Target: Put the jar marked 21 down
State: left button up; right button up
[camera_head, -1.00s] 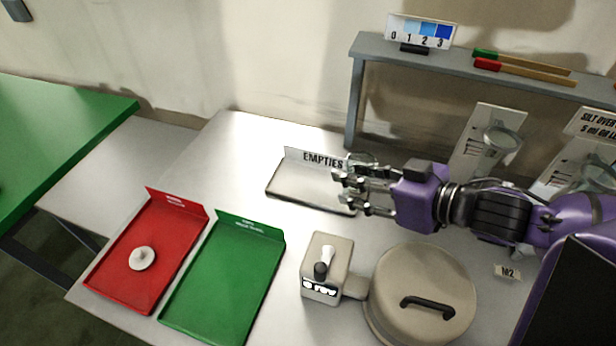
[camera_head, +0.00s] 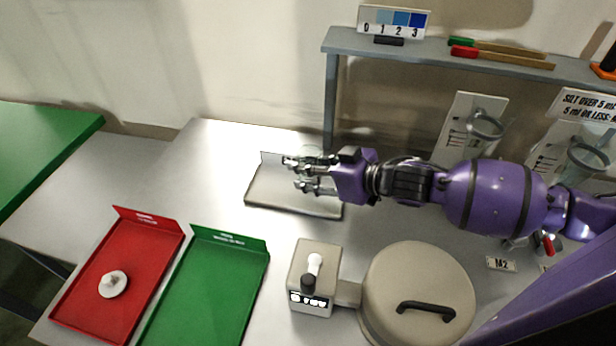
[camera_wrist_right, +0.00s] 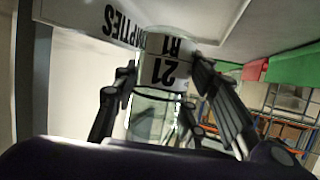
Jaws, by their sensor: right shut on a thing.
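The jar marked 21 (camera_wrist_right: 163,75) is clear glass with a white label reading 21 and R1, upside down in the right wrist view. My right gripper (camera_head: 303,175) is shut on it, with fingers on both sides of the jar. In the head view the gripper is over the grey EMPTIES tray (camera_head: 265,202) and hides most of the jar and the tray's sign. The sign (camera_wrist_right: 100,20) shows beside the jar in the right wrist view. I cannot tell whether the jar touches the tray. My left gripper is not in view.
A red tray (camera_head: 85,315) with a white knob-like piece (camera_head: 113,284) and a green tray (camera_head: 215,290) lie at front left. A beige device (camera_head: 315,275) and a round lidded pot (camera_head: 418,285) stand in front of my right arm. A grey shelf (camera_head: 450,60) stands behind.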

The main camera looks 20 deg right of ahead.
aim_at(318, 179)
jog(key=shift+w+f, duration=0.2)
jog(key=shift+f, duration=1.55)
jog(key=shift+f, duration=0.15)
jog(key=o, duration=1.3)
jog(key=shift+r, duration=0.2)
jog(key=p+v, duration=0.1)
jog(key=v, duration=1.1)
